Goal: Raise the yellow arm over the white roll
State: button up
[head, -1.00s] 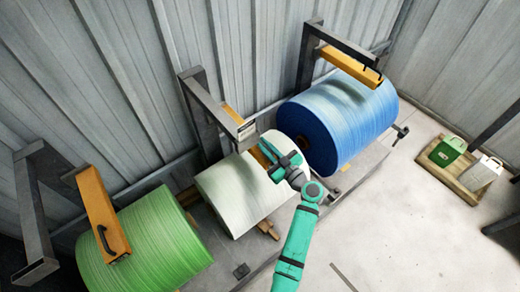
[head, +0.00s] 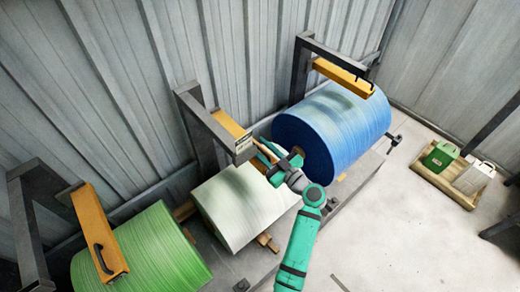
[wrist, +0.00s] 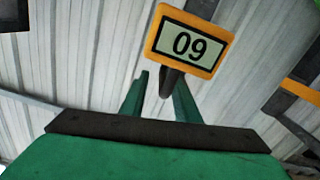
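The white roll (head: 247,208) lies on its stand between the green and blue rolls. The yellow arm (head: 229,124) runs from the dark post above it and is partly hidden by the post's grey end and my gripper. My gripper (head: 268,154) is at the arm's front end, above the roll's right side. In the wrist view, my gripper (wrist: 160,95) has two green fingers standing apart. A dark handle (wrist: 170,83) shows between them, nearer the right finger, with a gap on the left. A yellow-framed plate (wrist: 189,42) with digits is just beyond. Contact with the handle is unclear.
The green roll (head: 140,250) lies at left under its own yellow arm (head: 97,228). The blue roll (head: 335,130) is close by my gripper on the right, under another yellow arm (head: 343,76). Two small containers stand on a pallet (head: 432,178) at right. The floor between is clear.

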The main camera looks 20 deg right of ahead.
jog(key=shift+f, duration=0.15)
jog(key=shift+s, duration=0.2)
jog(key=v, duration=1)
jog(key=shift+s, duration=0.15)
jog(key=shift+d, duration=0.1)
